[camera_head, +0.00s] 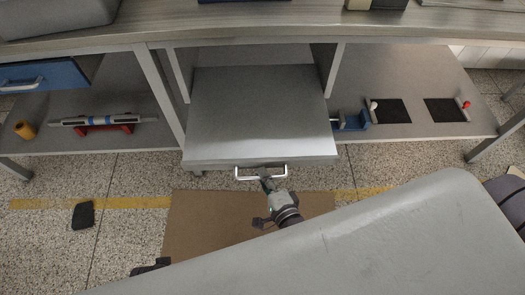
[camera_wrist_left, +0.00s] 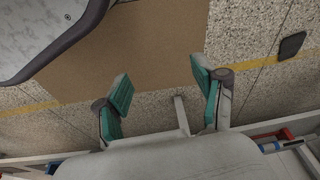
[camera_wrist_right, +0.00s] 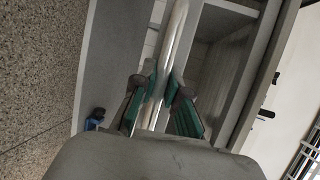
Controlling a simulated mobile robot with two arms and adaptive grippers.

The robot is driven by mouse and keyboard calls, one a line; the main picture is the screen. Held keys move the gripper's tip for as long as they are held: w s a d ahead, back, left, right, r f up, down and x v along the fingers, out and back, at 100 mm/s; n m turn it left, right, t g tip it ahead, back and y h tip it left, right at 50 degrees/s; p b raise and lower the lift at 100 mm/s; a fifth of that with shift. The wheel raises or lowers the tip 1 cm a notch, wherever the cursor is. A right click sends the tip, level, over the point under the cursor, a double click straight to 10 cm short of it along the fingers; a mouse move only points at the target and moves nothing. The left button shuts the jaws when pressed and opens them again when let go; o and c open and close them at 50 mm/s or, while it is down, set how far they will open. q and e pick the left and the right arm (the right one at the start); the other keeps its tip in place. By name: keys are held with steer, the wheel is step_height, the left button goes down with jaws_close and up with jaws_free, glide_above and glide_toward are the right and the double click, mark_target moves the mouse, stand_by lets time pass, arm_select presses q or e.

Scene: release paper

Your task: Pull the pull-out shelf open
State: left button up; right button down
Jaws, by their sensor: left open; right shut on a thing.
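The pull-out shelf (camera_head: 262,105) is a flat grey panel under the workbench. It extends forward from beneath the tabletop between the bench's uprights. A silvery bar handle (camera_head: 245,178) is on its front edge. My right gripper (camera_head: 266,182) is at the middle of this handle. In the right wrist view, my right gripper (camera_wrist_right: 157,88) has its green-padded fingers closed around the handle bar (camera_wrist_right: 175,40). My left gripper (camera_wrist_left: 160,82) is open and empty in the left wrist view, above the floor and away from the shelf.
The bench top (camera_head: 260,36) spans overhead. A blue drawer (camera_head: 45,74) is at the left. The lower shelf holds an orange cylinder (camera_head: 25,129), a tool on a red stand (camera_head: 105,128), a blue device (camera_head: 352,122) and black pads (camera_head: 386,111). A brown mat (camera_head: 205,225) lies on the floor.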

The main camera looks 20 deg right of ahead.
arm_select(q)
steer(key=s+f+p, duration=0.1)
steer(key=s+f, duration=0.2)
steer(key=f, duration=0.2)
steer(key=shift+a+f, duration=0.2)
steer(key=shift+f, duration=0.15)
arm_select(e)
steer(key=s+a, duration=0.2)
steer(key=s, duration=0.5)
steer(key=shift+s, duration=0.3)
arm_select(q)
steer(key=shift+s, duration=0.1)
arm_select(e)
steer(key=shift+a, duration=0.1)
steer(key=c, duration=1.2)
jaws_free()
steer(key=v, duration=1.2)
steer(key=shift+f, duration=0.1)
steer(key=shift+w, duration=0.1)
